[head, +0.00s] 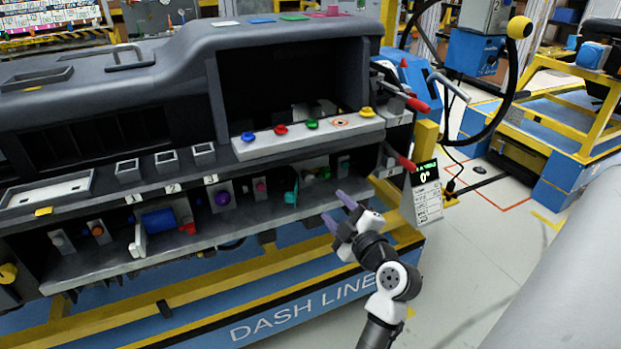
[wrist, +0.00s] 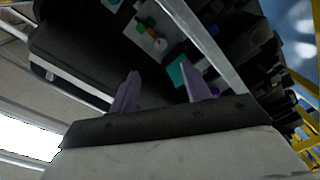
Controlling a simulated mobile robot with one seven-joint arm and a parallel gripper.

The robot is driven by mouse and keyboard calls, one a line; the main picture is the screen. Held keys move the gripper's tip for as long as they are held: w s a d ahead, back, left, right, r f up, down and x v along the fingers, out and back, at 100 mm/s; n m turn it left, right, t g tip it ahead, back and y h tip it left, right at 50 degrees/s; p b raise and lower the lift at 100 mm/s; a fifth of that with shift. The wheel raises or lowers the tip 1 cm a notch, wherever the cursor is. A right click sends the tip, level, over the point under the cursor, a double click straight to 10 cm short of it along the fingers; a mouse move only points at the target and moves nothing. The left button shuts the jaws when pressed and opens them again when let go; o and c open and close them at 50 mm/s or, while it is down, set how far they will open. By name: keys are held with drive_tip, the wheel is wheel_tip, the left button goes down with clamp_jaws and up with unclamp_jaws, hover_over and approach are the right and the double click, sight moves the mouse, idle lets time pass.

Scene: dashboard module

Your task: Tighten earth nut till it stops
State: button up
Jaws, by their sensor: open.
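My gripper (head: 334,208) is open and empty, in front of the lower shelf of the dashboard module, below its right part. Its two purple fingers also show apart in the wrist view (wrist: 160,72). Beyond them is a pale plate (wrist: 143,36) with a green part (wrist: 150,22) and small yellow and red parts. In the head view this plate seems to be the one with a green part (head: 324,172) on the lower shelf, up and left of the fingers. I cannot tell for certain which part is the earth nut. The fingers touch nothing that I can see.
A teal part (head: 291,192) stands left of my gripper on the lower shelf (head: 215,238). A white ledge (head: 255,146) with several coloured knobs overhangs above. Open floor lies right of the module.

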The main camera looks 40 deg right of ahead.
sight(310, 180)
drive_tip(key=w+p, duration=0.1)
drive_tip(key=w, duration=0.3)
drive_tip(key=w+d+p, duration=0.1)
drive_tip(key=w, duration=0.2)
drive_tip(key=w+d+p, duration=0.1)
drive_tip(key=w, duration=0.3)
drive_tip(key=shift+w+d, duration=0.1)
drive_tip(key=shift+w, duration=0.2)
drive_tip(key=shift+c, duration=0.2)
drive_tip(key=c, duration=1)
